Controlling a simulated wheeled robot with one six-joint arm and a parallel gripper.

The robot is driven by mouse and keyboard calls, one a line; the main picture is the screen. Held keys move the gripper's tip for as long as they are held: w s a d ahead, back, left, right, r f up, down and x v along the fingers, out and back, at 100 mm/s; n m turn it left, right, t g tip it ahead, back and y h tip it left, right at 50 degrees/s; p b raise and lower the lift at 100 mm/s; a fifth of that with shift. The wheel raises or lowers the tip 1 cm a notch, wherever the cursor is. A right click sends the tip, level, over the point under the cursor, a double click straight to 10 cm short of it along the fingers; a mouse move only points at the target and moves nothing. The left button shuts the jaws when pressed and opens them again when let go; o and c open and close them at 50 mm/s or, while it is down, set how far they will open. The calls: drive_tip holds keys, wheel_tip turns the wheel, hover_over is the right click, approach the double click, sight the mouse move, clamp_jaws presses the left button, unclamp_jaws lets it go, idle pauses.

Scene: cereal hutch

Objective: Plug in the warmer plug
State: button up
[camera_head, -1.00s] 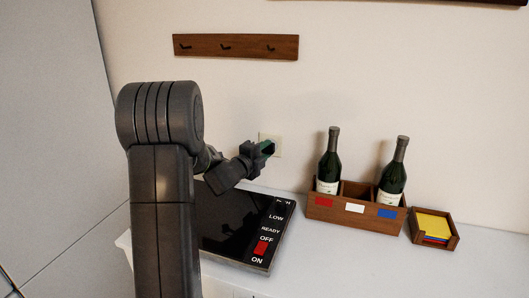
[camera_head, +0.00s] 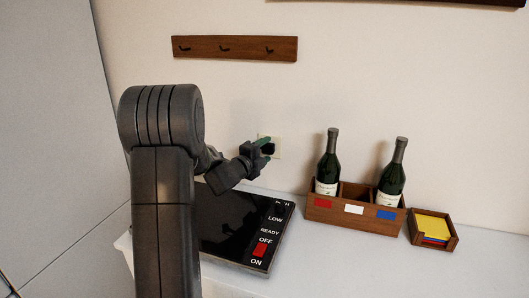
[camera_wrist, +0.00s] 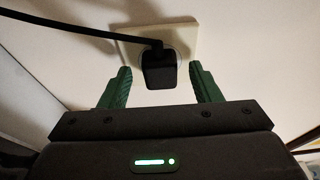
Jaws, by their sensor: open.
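The black warmer plug (camera_wrist: 158,68) sits at the pale wall outlet (camera_wrist: 185,42) in the wrist view, with its black cord (camera_wrist: 75,41) running off to the left. The plug appears seated against the outlet face. In the head view the plug (camera_head: 268,148) shows dark in front of the outlet (camera_head: 278,147). My gripper (camera_wrist: 158,84) is open, its green fingers on either side of the plug with a gap on each side. The warmer (camera_head: 238,226), a black panel marked LOW, READY, OFF and ON with a red switch, lies on the counter below.
A wooden caddy (camera_head: 337,210) with two dark bottles stands on the white counter (camera_head: 350,262) to the right. A small wooden tray (camera_head: 450,238) of coloured notes is beside it. A wooden hook rail (camera_head: 235,48) is on the wall above. The front counter is clear.

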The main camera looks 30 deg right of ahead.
drive_tip(key=b+v, duration=0.1)
drive_tip(key=v, duration=1.2)
drive_tip(key=shift+a, duration=0.3)
drive_tip(key=shift+s+d, duration=0.1)
drive_tip(key=p+x, duration=0.1)
drive_tip(key=x, duration=1.2)
drive_tip(key=shift+d, duration=0.3)
drive_tip(key=shift+a, duration=0.1)
